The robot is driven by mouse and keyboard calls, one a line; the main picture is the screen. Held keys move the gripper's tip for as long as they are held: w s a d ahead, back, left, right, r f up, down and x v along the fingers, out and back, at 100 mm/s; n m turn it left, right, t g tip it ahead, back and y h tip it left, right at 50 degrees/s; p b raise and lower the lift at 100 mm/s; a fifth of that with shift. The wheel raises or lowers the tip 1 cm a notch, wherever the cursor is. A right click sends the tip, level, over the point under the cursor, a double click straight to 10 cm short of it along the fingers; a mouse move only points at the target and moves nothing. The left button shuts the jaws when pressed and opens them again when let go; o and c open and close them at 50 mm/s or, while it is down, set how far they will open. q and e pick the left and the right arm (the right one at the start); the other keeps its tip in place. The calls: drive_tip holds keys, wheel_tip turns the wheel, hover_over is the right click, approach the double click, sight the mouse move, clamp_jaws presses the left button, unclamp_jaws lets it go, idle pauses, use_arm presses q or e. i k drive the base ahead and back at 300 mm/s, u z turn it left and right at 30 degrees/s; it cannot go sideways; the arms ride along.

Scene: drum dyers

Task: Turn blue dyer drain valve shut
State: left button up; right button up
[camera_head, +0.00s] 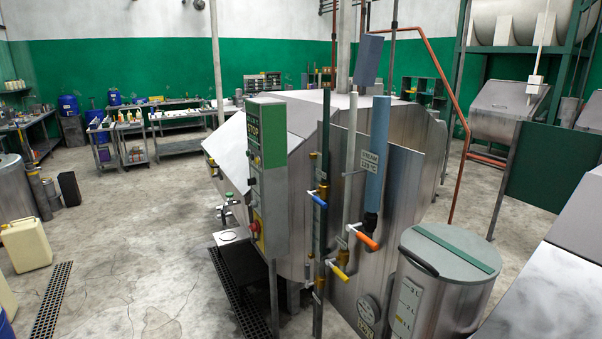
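A large steel drum dyer (255,150) stands in the middle, with a control panel (266,178) marked STOP on its front. Several valves show on pipes at its near side: a blue-handled valve (318,200), an orange-handled valve (367,241) below a blue steam pipe (377,155), and a yellow-handled valve (339,271) low down. Small green-tipped fittings (229,199) show at the dyer's left front. I cannot tell which valve is the drain valve, or whether any is open or shut. Neither of my grippers is in view.
A lidded steel tank (448,285) with litre marks stands right of the valves. Floor drain grates (237,290) and (50,303) lie at left. A cream jerrycan (26,245) stands far left. The concrete floor (140,250) between is clear.

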sight(307, 265)
drive_tip(key=u, duration=0.3)
drive_tip(key=k, duration=0.9)
drive_tip(key=u, duration=1.1)
drive_tip(key=i, duration=1.95)
drive_tip(key=z, duration=0.25)
drive_tip(key=i, duration=1.75)
drive_tip(key=z, duration=1.15)
drive_tip(key=i, duration=0.95)
drive_tip(key=z, duration=1.6)
drive_tip(key=i, duration=0.6)
drive_tip(key=z, duration=0.4)
